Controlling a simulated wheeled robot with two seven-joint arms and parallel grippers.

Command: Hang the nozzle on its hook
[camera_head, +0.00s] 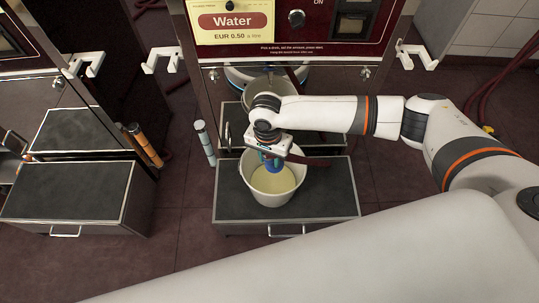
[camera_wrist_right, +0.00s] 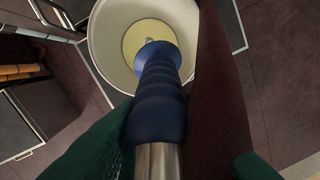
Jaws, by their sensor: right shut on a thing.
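The nozzle (camera_wrist_right: 160,95) has a ribbed blue grip and a metal pipe in the right wrist view, pointing down over a white bucket (camera_wrist_right: 100,45). My right gripper (camera_head: 268,154) is shut on the nozzle just above the bucket in the head view; part of the nozzle's blue body (camera_head: 274,164) shows below it. Pale yellow liquid (camera_head: 272,180) is in the bucket. White hooks stick out on the left (camera_head: 162,60) and right (camera_head: 416,54) of the Water pump (camera_head: 284,52). Both look empty. My left gripper is not in view.
The bucket stands on a dark-topped step (camera_head: 325,190) before the pump. Another bucket (camera_head: 268,88) is behind my forearm. A dark red hose (camera_wrist_right: 222,90) runs beside the nozzle. A second step (camera_head: 65,192) and another pump stand at left.

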